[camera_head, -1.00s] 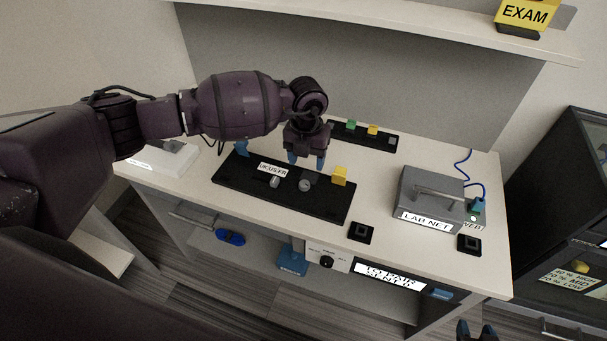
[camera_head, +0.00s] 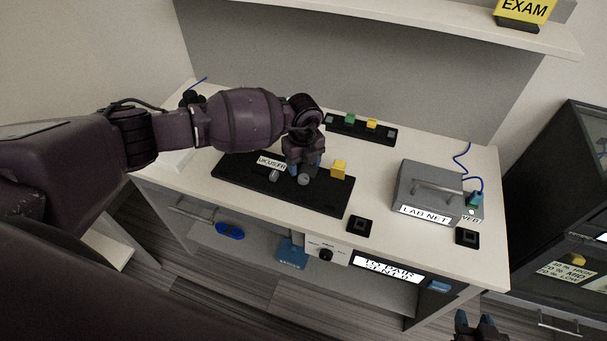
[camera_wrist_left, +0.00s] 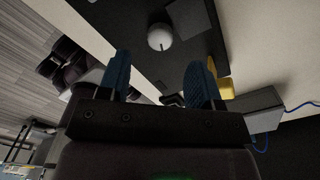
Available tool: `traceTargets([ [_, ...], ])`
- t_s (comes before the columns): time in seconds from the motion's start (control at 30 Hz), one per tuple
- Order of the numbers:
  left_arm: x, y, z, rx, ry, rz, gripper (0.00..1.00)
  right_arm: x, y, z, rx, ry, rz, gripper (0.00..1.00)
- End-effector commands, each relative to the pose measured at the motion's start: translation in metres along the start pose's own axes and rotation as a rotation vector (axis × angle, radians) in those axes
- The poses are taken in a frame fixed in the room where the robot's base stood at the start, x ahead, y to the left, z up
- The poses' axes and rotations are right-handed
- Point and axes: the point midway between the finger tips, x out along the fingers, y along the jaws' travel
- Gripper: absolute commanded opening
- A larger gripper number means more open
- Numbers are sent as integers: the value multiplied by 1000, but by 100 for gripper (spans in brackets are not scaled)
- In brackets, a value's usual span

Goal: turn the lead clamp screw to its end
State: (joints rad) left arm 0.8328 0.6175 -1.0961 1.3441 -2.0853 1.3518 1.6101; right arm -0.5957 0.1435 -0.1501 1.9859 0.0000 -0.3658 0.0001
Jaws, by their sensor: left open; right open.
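A black board (camera_head: 330,196) with a UK/US/FR label lies on the bench. It carries two small round grey knobs, one at left (camera_head: 273,175) and one at right (camera_head: 304,180). I cannot tell for certain which is the lead clamp screw. My left gripper (camera_head: 306,168) is open, pointing down just behind the right knob. In the left wrist view a round pale knob (camera_wrist_left: 160,37) shows ahead of and between the spread blue fingers (camera_wrist_left: 159,78), apart from them. My right gripper (camera_head: 474,322) is open and empty at the bottom right, away from the bench.
A yellow block (camera_head: 338,169) stands on the board, close right of my left gripper. A grey LAB NET box (camera_head: 428,190) with a handle stands at right. A black strip with green and yellow blocks (camera_head: 371,124) lies behind. Small black squares sit near the front edge.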

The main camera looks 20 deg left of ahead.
Motion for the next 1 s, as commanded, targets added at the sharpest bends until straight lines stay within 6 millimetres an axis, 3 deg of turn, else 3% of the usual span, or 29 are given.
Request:
traceTargets([
  [0.3,44,0,0,1,1,0,59,-3,0,7,2,-12,2,43],
  [0.77,53,0,0,2,-1,-1,59,-3,0,7,4,-13,2,43],
  [1.0,53,0,0,2,-1,-1,22,0,-1,3,3,-4,1,43],
])
